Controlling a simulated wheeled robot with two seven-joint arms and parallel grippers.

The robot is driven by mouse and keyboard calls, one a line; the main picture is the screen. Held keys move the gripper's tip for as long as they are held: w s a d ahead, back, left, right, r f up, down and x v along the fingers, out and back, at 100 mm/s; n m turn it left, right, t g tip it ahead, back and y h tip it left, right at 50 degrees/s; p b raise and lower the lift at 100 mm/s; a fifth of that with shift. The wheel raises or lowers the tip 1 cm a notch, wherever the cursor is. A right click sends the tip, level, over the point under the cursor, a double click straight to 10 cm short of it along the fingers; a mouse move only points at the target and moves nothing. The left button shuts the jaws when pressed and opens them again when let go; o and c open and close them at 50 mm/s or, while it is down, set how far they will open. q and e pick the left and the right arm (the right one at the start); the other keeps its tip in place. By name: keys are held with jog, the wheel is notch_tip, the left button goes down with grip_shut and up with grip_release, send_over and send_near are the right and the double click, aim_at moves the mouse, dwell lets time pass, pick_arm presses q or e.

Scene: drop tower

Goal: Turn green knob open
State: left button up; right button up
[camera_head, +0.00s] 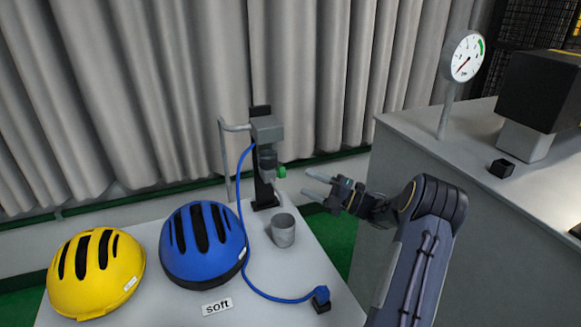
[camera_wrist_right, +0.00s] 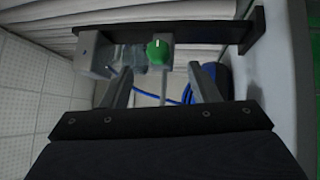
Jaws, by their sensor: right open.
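The green knob (camera_head: 282,172) is on the right side of a grey valve device (camera_head: 267,130) mounted on a black upright post. In the right wrist view the green knob (camera_wrist_right: 159,51) shows face-on with a white mark pointing up, just beyond and between the fingertips. My right gripper (camera_head: 318,187) is open and empty, to the right of the knob and slightly lower in the head view, with a gap between them. The right gripper (camera_wrist_right: 162,75) also shows its two spread fingers in the wrist view. My left gripper is not in view.
A grey cup (camera_head: 283,232) stands below the knob. A blue helmet (camera_head: 203,245) and a yellow helmet (camera_head: 95,272) sit left on the light table (camera_head: 262,305). A blue hose (camera_head: 247,270) runs down to the table. A gauge (camera_head: 467,57) stands on the right-hand counter (camera_head: 405,150).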

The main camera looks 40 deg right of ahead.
aim_at(280, 172)
jog(key=p+x, duration=0.1)
jog(key=x, duration=0.6)
jog(key=shift+w+a+r, duration=0.2)
jog(key=shift+w, duration=0.05)
jog(key=c, duration=1)
jog(key=shift+o, duration=0.2)
